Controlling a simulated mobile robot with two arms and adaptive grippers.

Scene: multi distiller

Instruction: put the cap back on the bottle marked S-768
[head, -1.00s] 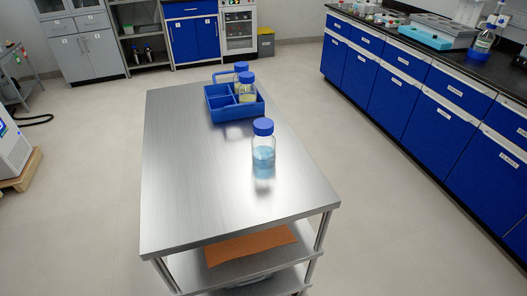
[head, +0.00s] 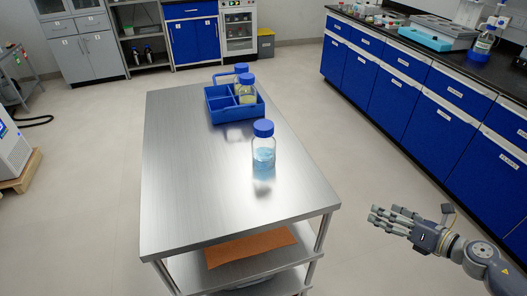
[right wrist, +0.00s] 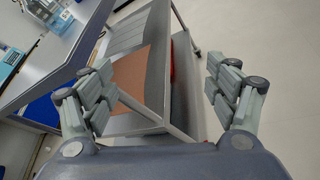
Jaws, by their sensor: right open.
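A clear bottle (head: 264,153) with pale blue liquid stands upright on the steel table, right of its middle, in the head view. A blue cap (head: 263,128) sits on its top. No marking can be read, so I cannot tell whether it is S-768. My left gripper is not in view.
The steel table (head: 190,190) has a bare top at front and left. The blue carrier (head: 222,110) stands at its back. An orange sheet (head: 250,247) lies on the lower shelf. A counter with blue cabinets (head: 410,85) runs along the right, with floor between.

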